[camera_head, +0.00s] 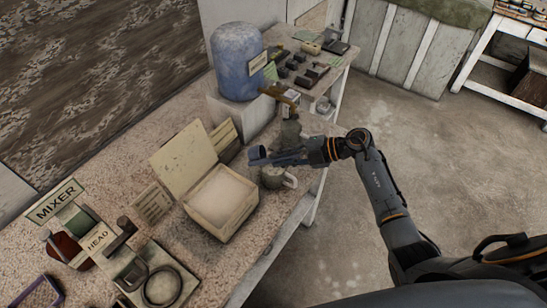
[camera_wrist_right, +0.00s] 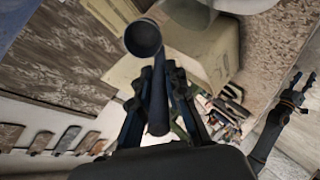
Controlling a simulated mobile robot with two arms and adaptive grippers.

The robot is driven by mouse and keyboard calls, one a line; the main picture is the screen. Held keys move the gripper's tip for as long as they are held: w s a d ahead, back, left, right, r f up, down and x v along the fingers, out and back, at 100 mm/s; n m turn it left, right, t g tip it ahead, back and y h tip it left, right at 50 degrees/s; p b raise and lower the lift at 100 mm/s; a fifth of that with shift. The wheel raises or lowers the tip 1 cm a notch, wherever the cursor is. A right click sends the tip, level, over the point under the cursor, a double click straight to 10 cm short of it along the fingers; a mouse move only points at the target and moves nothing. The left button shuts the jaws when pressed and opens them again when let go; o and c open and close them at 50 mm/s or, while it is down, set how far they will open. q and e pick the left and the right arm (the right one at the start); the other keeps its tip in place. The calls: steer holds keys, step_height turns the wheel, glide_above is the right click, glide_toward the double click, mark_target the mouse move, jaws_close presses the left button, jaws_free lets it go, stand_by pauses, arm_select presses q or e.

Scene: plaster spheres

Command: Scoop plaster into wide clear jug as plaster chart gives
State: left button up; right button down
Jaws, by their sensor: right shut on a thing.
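My right gripper (camera_head: 308,154) is shut on the handle of a dark scoop (camera_head: 257,153). Its round cup also shows in the right wrist view (camera_wrist_right: 143,38), where the inside looks dark; I cannot tell whether it holds plaster. The scoop is above the bench, just beyond the open cream box of pale plaster (camera_head: 222,199). A greyish handled jug (camera_head: 273,178) stands right of the box, below the gripper and partly hidden by it. The plaster chart appears to be the small printed card (camera_head: 152,203) left of the box. My left gripper (camera_wrist_right: 303,80) shows small, fingers apart and empty.
A blue water tank (camera_head: 237,62) with a tap stands on a pale block behind, with a greenish vessel (camera_head: 290,132) near the tap. Dark blocks (camera_head: 310,75) lie at the far end. Mixer parts (camera_head: 160,286) fill the near left. The bench's right edge is close to the jug.

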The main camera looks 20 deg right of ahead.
mark_target(266, 159)
steer(key=p, duration=0.1)
steer(key=r+h+p, duration=0.1)
steer(key=shift+w+a+r+p, duration=0.15)
steer(key=shift+a+r+p, duration=0.1)
steer(key=shift+p, duration=0.15)
steer(key=shift+a+g+h+p, duration=0.1)
steer(key=shift+g+h+p, duration=0.2)
steer(key=a+r+g+h, duration=0.1)
steer(key=r, duration=0.1)
steer(key=w+a+r+h, duration=0.1)
steer(key=r+h, duration=0.1)
steer(key=a+r+g+h, duration=0.1)
steer(key=h, duration=0.1)
steer(key=shift+w+a+r+g, duration=0.15)
steer(key=shift+w+r+g, duration=0.15)
steer(key=shift+w+r, duration=0.1)
steer(key=a+r+g+h, duration=0.1)
steer(key=h, duration=0.1)
steer(key=w+a+r+g+h, duration=0.1)
steer(key=r+h, duration=0.1)
steer(key=h, duration=0.1)
steer(key=shift+a, duration=0.35)
steer(key=shift+d, duration=0.1)
